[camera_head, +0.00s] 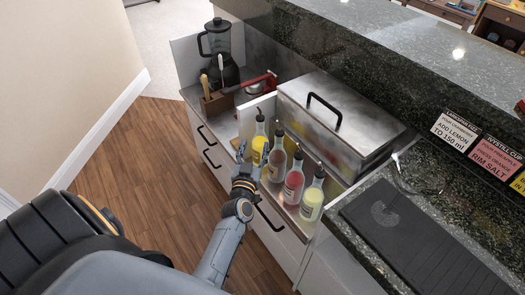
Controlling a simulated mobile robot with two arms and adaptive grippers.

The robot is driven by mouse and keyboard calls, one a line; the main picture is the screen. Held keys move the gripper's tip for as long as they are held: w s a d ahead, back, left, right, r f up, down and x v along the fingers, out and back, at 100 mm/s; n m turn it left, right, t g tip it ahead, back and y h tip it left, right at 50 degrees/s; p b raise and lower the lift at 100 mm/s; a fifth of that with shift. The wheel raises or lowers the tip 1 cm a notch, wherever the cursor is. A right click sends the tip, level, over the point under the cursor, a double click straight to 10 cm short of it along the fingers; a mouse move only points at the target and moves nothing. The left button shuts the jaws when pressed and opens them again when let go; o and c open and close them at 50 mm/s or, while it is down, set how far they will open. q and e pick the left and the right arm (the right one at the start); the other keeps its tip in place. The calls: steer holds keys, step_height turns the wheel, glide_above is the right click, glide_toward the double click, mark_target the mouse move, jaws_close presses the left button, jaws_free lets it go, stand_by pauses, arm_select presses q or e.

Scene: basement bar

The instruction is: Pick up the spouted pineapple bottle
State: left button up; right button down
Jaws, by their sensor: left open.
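A row of several spouted bottles with dark pourers stands in the open metal drawer (303,226). The farthest is a yellow bottle (258,146), partly hidden by my gripper. The labels are too small to read, so I cannot tell which is pineapple. My left gripper (251,157) is open at the farthest yellow bottle, with its fingers close to it. I cannot tell whether they touch. My right gripper is out of view.
A metal box with a black handle (340,110) stands right behind the bottles. A blender (217,45) and a wooden utensil holder (216,104) stand farther back left. A granite counter (420,190) with a black mat (425,240) is at right. The wooden floor at left is clear.

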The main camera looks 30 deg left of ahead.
mark_target(259, 133)
arm_select(q)
steer(key=shift+x, duration=0.8)
steer(key=shift+w+d, duration=0.1)
steer(key=shift+w, duration=0.5)
steer(key=shift+w+a+b, duration=0.25)
steer(key=shift+w+b, duration=0.05)
steer(key=shift+b, duration=0.15)
steer(key=b+x, duration=0.1)
steer(key=x, duration=0.3)
steer(key=shift+w+r+b, duration=0.1)
steer(key=shift+w+b, duration=0.05)
steer(key=shift+b, duration=0.15)
steer(key=shift+w, duration=0.1)
steer(key=shift+r, duration=0.1)
steer(key=c, duration=1)
jaws_close()
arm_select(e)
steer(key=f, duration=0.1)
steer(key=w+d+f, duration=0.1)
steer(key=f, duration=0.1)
arm_select(q)
steer(key=shift+r, duration=0.1)
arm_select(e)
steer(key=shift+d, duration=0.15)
